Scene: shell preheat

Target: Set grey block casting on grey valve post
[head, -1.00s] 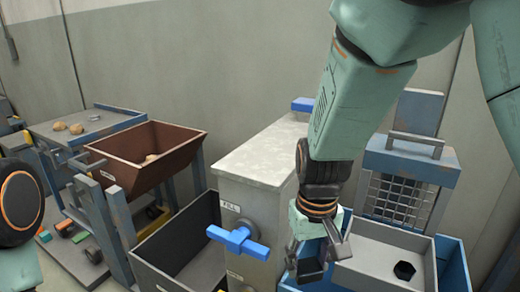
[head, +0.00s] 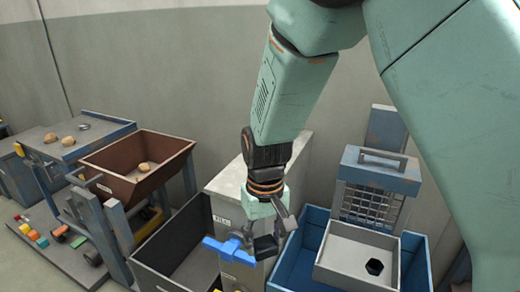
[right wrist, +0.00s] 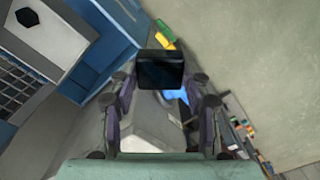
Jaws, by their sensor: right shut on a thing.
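My right gripper (head: 264,238) is shut on a dark grey block casting (head: 265,247) and holds it in the air. In the right wrist view the block (right wrist: 161,72) sits between the two fingertips. A tall grey box-shaped post (head: 262,165) with a pale top stands behind the gripper; I take it for the grey valve post. It has a FILL label and a blue valve handle (head: 222,249) on its front. The block is beside that handle; I cannot tell if they touch. The arm and gripper hide part of the post. My left gripper is not in view.
A blue bin (head: 300,246) with a pale inner tray (head: 345,262) holding a black hexagonal piece (head: 374,266) stands right. A dark open bin (head: 185,235) stands left of the post, with a brown hopper (head: 125,160) beyond it.

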